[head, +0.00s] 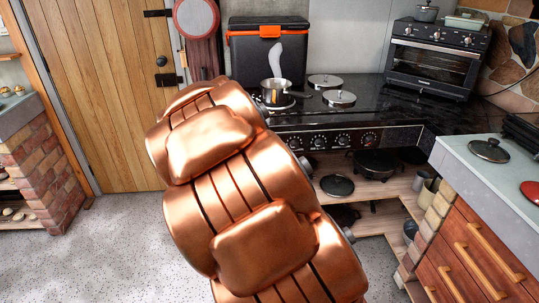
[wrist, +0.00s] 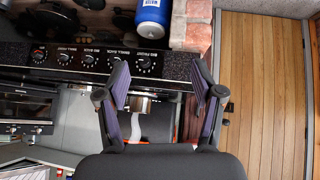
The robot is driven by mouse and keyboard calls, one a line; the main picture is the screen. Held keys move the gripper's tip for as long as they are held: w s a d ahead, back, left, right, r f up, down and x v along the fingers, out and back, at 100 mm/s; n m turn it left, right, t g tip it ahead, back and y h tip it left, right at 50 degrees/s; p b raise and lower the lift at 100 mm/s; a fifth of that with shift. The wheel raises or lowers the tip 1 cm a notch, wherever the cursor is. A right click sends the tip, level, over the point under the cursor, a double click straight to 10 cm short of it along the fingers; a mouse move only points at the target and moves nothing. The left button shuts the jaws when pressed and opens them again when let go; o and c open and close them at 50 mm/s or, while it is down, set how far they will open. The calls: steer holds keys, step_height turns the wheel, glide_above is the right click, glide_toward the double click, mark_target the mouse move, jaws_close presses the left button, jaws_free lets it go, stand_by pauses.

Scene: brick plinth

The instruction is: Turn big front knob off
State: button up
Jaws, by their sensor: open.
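The black stove front panel carries a row of dark round knobs. In the wrist view the rightmost knob (wrist: 145,65) has a small label above it that seems to read "big front". Its pointer angle is too small to tell. In the head view this end of the row shows as a knob (head: 295,143) at the panel's left, close beside my copper arm. My gripper (wrist: 159,80) is open and empty in the wrist view. Its fingertips are spread below and to either side of that knob, and I see no contact. My arm hides the gripper in the head view.
A steel pot (head: 277,92) stands on the cooktop (head: 365,118), near metal lids. A black cooler (head: 268,50) and an oven (head: 437,58) stand behind. Pans fill the shelf below the panel. A blue can (wrist: 152,17) shows near bricks. Floor at left is clear.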

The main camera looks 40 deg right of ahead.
steer(key=w+d+f+t+h+b, duration=0.1)
steer(key=w+d+f+t+b, duration=0.1)
steer(key=w+d, duration=0.4)
steer(key=w+d+f+t+h+b, duration=0.2)
steer(key=w+d+f+t, duration=0.2)
steer(key=d, duration=0.7)
steer(key=w+d+f+t+h+b, duration=0.1)
steer(key=w+d+f+t+b, duration=0.1)
steer(key=w+d+f, duration=0.5)
steer(key=shift+w+d+t+h+b, duration=0.35)
steer(key=shift+w+d+t, duration=0.25)
steer(key=shift+w+d, duration=0.55)
steer(key=c, duration=1.2)
